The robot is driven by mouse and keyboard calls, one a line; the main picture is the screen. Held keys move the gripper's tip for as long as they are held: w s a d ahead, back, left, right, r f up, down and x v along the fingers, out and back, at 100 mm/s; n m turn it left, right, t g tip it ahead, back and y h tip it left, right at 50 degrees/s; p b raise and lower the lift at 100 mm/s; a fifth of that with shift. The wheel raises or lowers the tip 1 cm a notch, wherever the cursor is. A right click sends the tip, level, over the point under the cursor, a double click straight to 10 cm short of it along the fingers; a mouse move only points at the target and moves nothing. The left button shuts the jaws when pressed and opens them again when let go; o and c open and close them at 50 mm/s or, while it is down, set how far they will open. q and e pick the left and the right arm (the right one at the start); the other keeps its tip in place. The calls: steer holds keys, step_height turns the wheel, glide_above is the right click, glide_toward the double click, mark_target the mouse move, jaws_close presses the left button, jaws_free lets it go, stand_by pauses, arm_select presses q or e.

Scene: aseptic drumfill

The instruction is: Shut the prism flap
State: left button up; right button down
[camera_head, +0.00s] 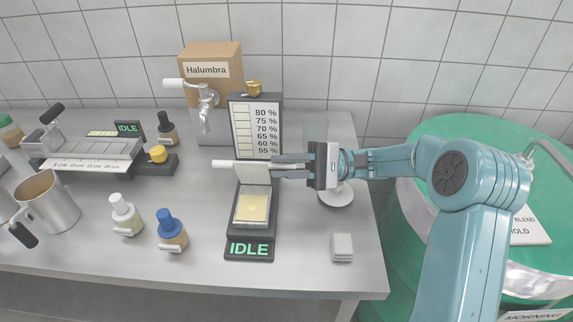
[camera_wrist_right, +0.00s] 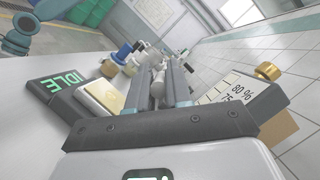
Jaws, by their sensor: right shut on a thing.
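The prism flap (camera_head: 255,174) is a pale plate standing raised at the back of the prism (camera_head: 252,209), which is yellowish and uncovered. A white rod-like handle (camera_head: 224,164) sticks out to the left along the flap's top edge. The dark instrument base reads IDLE (camera_head: 249,249), and the prism also shows in the right wrist view (camera_wrist_right: 104,96). My right gripper (camera_head: 274,165) comes in from the right and is shut on the flap at its top edge. In the right wrist view a white piece (camera_wrist_right: 157,84) lies between the fingers. My left gripper is not in view.
Blue-capped (camera_head: 171,232) and white-capped (camera_head: 124,214) bottles stand to the left. A small white block (camera_head: 342,247) lies at front right.

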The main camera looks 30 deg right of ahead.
steer(key=c, duration=1.1)
jaws_free()
steer(key=shift+w+f, duration=0.1)
steer(key=shift+w, duration=0.05)
steer(key=shift+d, duration=0.1)
steer(key=v, duration=1.1)
steer(key=shift+d+f+b, duration=0.1)
steer(key=shift+d+b, duration=0.2)
